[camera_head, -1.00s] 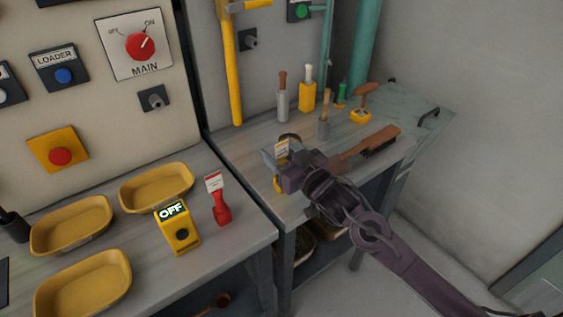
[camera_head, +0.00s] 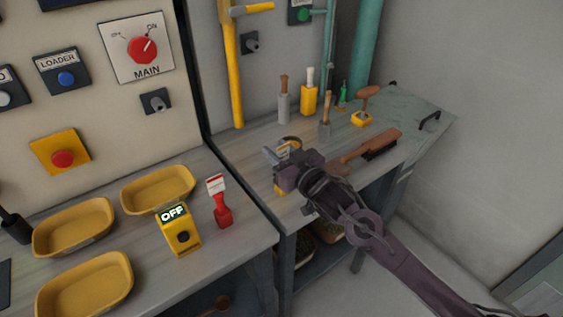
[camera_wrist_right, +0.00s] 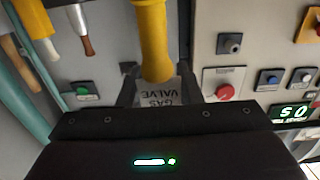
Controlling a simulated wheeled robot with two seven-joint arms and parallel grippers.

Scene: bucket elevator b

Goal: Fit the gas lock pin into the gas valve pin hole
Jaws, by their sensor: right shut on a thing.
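My right gripper (camera_head: 281,154) is above the right-hand bench and shut on the gas lock pin. In the right wrist view, the pin's yellow body (camera_wrist_right: 153,40) extends from between the fingers, with a white GAS VALVE tag (camera_wrist_right: 158,97) at its end. My left gripper is not in view.
A red tagged pin (camera_head: 221,205) and a yellow OFF box (camera_head: 178,231) stand on the left bench beside yellow trays (camera_head: 158,190). A yellow pole (camera_head: 232,75) stands against the panel.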

